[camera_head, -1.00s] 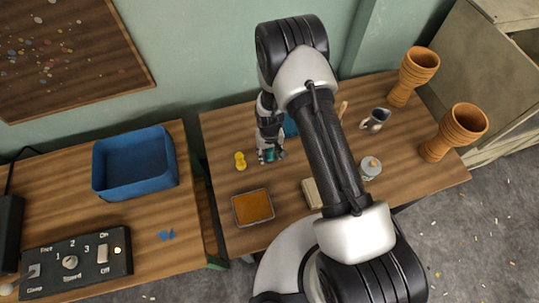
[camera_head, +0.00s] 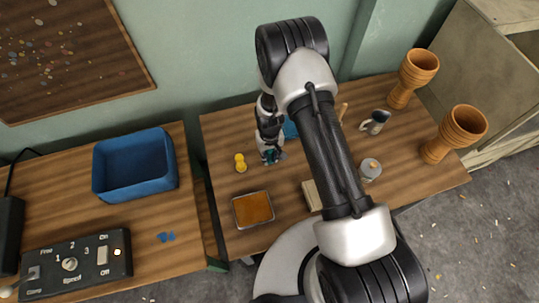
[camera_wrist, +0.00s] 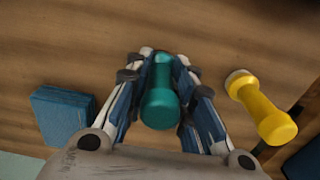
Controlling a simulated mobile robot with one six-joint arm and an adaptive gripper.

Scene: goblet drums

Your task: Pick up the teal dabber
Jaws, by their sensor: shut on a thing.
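The teal dabber (camera_wrist: 161,95) stands between the two fingers of my gripper (camera_wrist: 162,68) in the wrist view. My gripper is shut on it, with a finger against each side. In the head view my gripper (camera_head: 270,156) is low over the right-hand table, and the dabber is mostly hidden by the fingers. I cannot tell whether the dabber still touches the table.
A yellow dabber (camera_wrist: 262,108) is close beside my gripper; it also shows in the head view (camera_head: 240,163). A blue block (camera_wrist: 63,115) is on the other side. An orange pad tray (camera_head: 253,209), a mug (camera_head: 375,122) and two goblet drums (camera_head: 457,133) share the table.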

